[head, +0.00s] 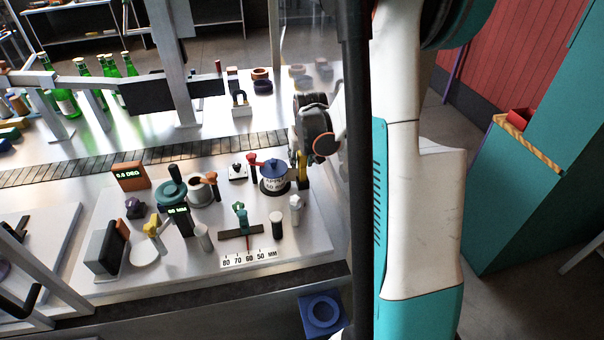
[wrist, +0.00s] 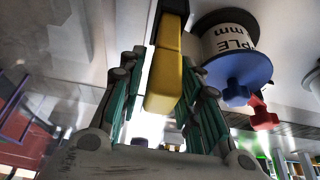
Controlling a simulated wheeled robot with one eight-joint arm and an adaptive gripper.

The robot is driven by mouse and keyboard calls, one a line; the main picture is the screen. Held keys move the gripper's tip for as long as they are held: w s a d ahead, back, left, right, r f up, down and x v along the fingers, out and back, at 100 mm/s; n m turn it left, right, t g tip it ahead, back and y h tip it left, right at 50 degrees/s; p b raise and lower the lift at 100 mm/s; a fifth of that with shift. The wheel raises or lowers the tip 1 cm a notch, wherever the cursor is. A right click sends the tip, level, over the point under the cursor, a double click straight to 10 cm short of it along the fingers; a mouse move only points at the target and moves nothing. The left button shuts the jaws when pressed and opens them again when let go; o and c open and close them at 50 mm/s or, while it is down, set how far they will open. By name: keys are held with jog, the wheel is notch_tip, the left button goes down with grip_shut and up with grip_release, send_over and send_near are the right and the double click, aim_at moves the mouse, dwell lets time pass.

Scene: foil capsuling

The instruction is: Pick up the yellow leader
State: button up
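The yellow leader (wrist: 164,85) is a two-part yellow block. In the wrist view it sits between the fingers of my gripper (wrist: 164,68), and its far end meets a dark piece (wrist: 173,8). The teal fingers stand on either side of it, with a narrow gap visible at the left. Firm contact does not show. In the head view the leader (head: 302,160) is a thin yellow upright strip, just below my wrist and partly hidden by it. My fingertips are hard to make out there.
A white-labelled spool with a blue cap (head: 273,168) and a red-handled part (head: 253,160) stand close left of the leader. A white knobbed post (head: 295,208) and a dark cylinder (head: 277,222) stand in front. Several green bottles stand beyond the conveyor (head: 150,155).

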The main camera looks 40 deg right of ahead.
jog(key=shift+w+d+f, duration=0.1)
jog(key=shift+w+f, duration=0.1)
jog(key=shift+f, duration=0.4)
jog(key=shift+c, duration=0.6)
grip_shut()
jog(key=shift+r, duration=0.1)
notch_tip(320, 180, up, 20)
jog(key=p, duration=0.3)
